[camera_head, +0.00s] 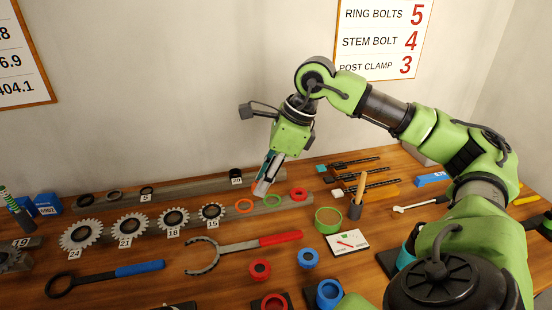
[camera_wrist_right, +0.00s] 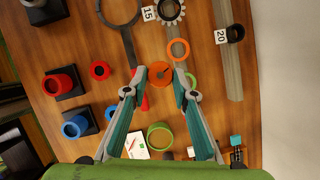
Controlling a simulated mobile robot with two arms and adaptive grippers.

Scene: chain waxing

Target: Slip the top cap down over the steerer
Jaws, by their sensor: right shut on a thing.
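My right gripper (camera_wrist_right: 160,76) has its fingertips closed against opposite sides of a small orange-brown round piece with a dark centre (camera_wrist_right: 160,70), which I take to be the top cap. In the head view, the right gripper (camera_head: 263,188) points down above the back of the bench, near the orange ring (camera_head: 236,206) and the green ring. The held piece cannot be made out clearly there. I cannot tell which thing is the steerer. My left gripper is not in view.
Numbered gears (camera_head: 129,231) stand along a rail on the left.

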